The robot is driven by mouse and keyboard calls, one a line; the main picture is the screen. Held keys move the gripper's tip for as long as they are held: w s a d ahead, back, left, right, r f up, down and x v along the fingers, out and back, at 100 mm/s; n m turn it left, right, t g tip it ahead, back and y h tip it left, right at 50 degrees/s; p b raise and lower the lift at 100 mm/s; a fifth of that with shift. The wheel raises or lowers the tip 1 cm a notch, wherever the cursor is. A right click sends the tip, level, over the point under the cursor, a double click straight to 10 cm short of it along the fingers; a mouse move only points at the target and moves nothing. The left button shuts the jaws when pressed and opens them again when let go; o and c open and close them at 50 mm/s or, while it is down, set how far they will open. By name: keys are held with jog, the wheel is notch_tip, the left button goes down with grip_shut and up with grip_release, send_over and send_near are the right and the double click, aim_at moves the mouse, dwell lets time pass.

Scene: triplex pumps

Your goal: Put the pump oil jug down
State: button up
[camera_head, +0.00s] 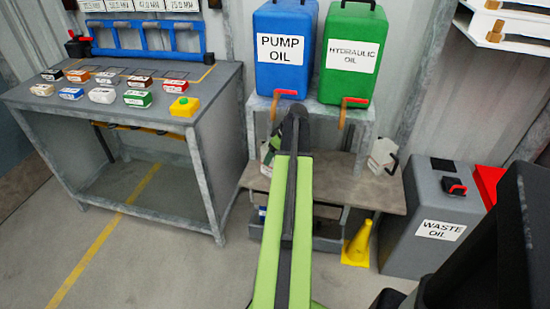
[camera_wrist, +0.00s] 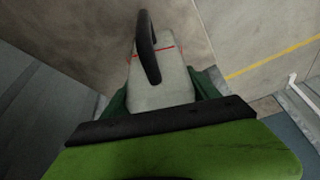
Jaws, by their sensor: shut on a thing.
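The pump oil jug (camera_wrist: 160,78), pale grey with a black loop handle and a red line, is in the middle of the wrist view. My gripper (camera_wrist: 162,93) is shut on it, with dark green fingers on both sides of its body. In the head view my green arm reaches toward the lower bench (camera_head: 375,188) below the tanks and hides most of my gripper. A pale bit of the jug (camera_head: 267,152) seems to show left of the arm. I cannot tell whether its base touches anything.
The blue pump oil tank (camera_head: 284,75) and green hydraulic oil tank (camera_head: 351,85) stand on a raised stand with red taps. Another white jug (camera_head: 383,154) sits at the bench's right. A yellow cone (camera_head: 357,243) and grey waste oil bin (camera_head: 432,238) stand right. A worktable (camera_head: 215,85) is left.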

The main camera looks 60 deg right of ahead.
jog(key=shift+f, duration=0.2)
jog(key=o, duration=1.5)
jog(key=shift+r, duration=0.1)
jog(key=p+v, duration=0.5)
jog(key=v, duration=0.1)
jog(key=p+v, duration=0.5)
jog(key=v, duration=0.1)
jog(key=shift+w+p, duration=0.25)
jog(key=shift+p, duration=0.15)
jog(key=shift+s+r, duration=0.25)
jog(key=shift+r, duration=0.05)
jog(key=shift+f, duration=0.1)
